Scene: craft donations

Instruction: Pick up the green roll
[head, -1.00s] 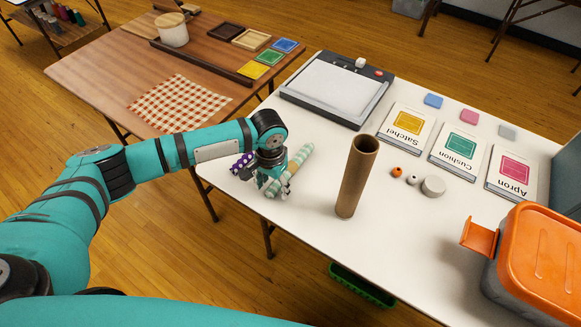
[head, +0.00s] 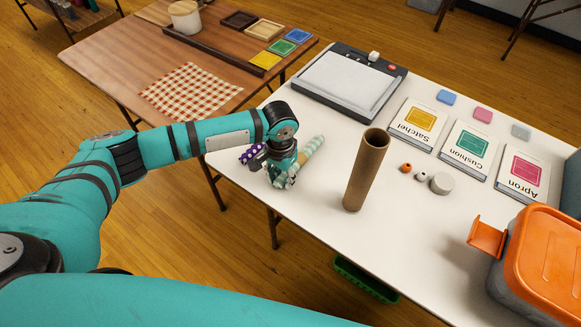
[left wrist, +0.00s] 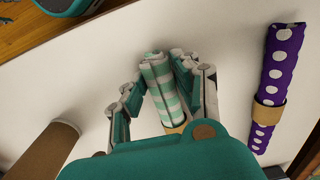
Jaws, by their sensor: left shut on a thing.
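The green roll (head: 311,150) is a pale green and white patterned fabric roll with a tan band, at the left end of the white table. In the left wrist view the green roll (left wrist: 160,80) lies between my left gripper's fingers. My left gripper (head: 281,176) is shut on the roll. The left gripper also shows in the left wrist view (left wrist: 163,85), its fingers on both sides of the roll. I cannot tell whether the roll touches the table. My right gripper is not in view.
A purple dotted roll (left wrist: 275,85) lies close beside the gripper. A brown cardboard tube (head: 366,172) stands upright to the right. Small beads (head: 420,174), booklets (head: 465,150) and an orange-lidded box (head: 545,262) are farther right.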

